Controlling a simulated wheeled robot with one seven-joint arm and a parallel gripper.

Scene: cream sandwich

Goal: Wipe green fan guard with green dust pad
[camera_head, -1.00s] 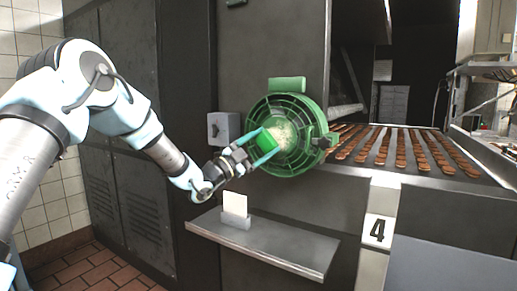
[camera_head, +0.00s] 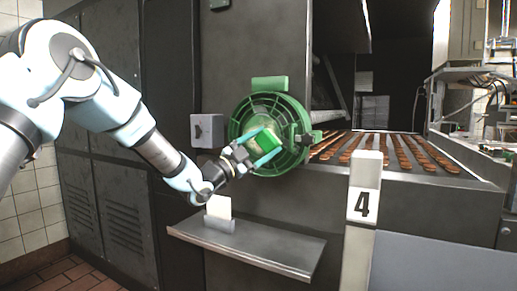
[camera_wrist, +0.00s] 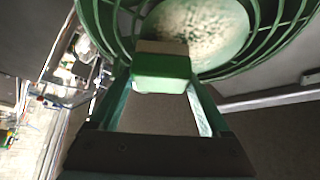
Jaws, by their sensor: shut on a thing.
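The green fan guard (camera_head: 241,126) is a round ringed grille on the dark machine front, with a green block on its top. In the wrist view the fan guard (camera_wrist: 250,72) fills the top, and its pale centre disc carries brownish dust specks. My gripper (camera_head: 262,145) is in front of the guard's centre. In the wrist view its fingers (camera_wrist: 166,98) are shut on the green dust pad (camera_wrist: 161,72). The pad (camera_head: 267,140) overlaps the lower part of the disc; I cannot tell whether it touches it. The pad hides part of the disc.
A metal shelf (camera_head: 262,250) juts out below the guard, with a white card in a holder (camera_head: 219,213) on it. A grey switch box (camera_head: 207,130) is left of the guard. A post marked 4 (camera_head: 363,180) and a conveyor of brown biscuits (camera_head: 400,160) are to the right.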

